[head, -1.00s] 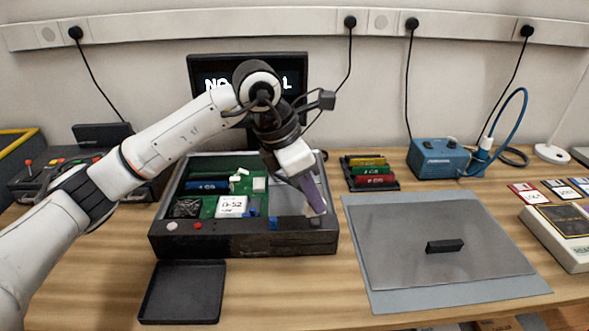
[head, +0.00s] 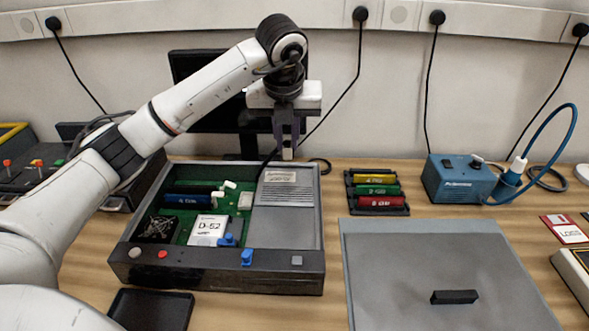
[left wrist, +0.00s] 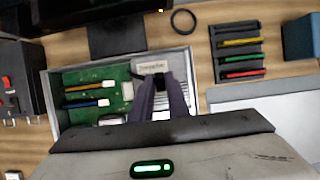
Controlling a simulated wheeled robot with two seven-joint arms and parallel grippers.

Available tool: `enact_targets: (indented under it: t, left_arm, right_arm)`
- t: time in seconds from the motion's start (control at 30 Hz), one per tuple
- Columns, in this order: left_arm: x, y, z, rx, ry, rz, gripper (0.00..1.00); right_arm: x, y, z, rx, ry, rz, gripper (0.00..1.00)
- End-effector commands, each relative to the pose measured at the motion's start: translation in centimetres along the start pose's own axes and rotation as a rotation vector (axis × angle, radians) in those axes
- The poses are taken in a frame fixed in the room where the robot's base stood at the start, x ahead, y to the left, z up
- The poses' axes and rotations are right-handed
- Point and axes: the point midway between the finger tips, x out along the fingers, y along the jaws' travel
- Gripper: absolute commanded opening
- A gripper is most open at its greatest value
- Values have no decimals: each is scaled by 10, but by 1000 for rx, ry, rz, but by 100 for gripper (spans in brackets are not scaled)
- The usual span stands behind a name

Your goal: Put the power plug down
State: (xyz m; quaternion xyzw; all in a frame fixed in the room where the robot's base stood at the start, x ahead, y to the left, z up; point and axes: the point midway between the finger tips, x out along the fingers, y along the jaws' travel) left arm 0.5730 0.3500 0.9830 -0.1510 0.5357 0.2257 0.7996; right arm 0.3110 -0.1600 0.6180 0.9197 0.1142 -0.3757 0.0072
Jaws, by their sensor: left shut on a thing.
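My left gripper (head: 288,154) is shut over the back right part of the open grey case (head: 315,215), with its fingers pointing down. In the left wrist view the gripper (left wrist: 161,88) has a small dark thing between its fingertips, which I take to be the power plug (left wrist: 161,78). The fingers hide most of it. A thin black cord (head: 266,163) hangs beside the fingers in the head view. I cannot tell whether the plug touches the case. My right gripper is not in view.
The case holds a green board (head: 222,205) with modules and a white D-52 chip (head: 208,230). A monitor (head: 205,85) stands behind it. A rack of coloured modules (head: 378,190) and a blue box (head: 458,180) stand right. A grey mat (head: 410,255) bears one black bar (head: 454,297).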

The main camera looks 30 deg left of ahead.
Motion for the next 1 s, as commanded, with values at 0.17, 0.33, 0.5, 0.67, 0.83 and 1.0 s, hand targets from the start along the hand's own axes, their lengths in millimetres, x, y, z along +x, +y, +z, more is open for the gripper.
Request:
enact_targets:
  t: [0.17, 0.33, 0.5, 0.67, 0.83, 1.0]
  left_arm:
    - [29, 0, -12, 1, 2, 2, 0]
    - [40, 0, -16, 0, 0, 1, 0]
    - [62, 1, -26, 1, 3, 3, 0]
    - [70, 1, -29, 0, -1, 1, 0]
    - [70, 1, -29, 0, -1, 1, 0]
    - [76, 1, -31, 0, -1, 1, 0]
  right_arm:
    - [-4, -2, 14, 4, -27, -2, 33]
    - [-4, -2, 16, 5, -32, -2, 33]
    - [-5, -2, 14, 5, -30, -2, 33]
    - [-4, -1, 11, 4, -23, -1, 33]
    - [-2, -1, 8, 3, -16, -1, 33]
    - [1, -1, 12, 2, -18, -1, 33]
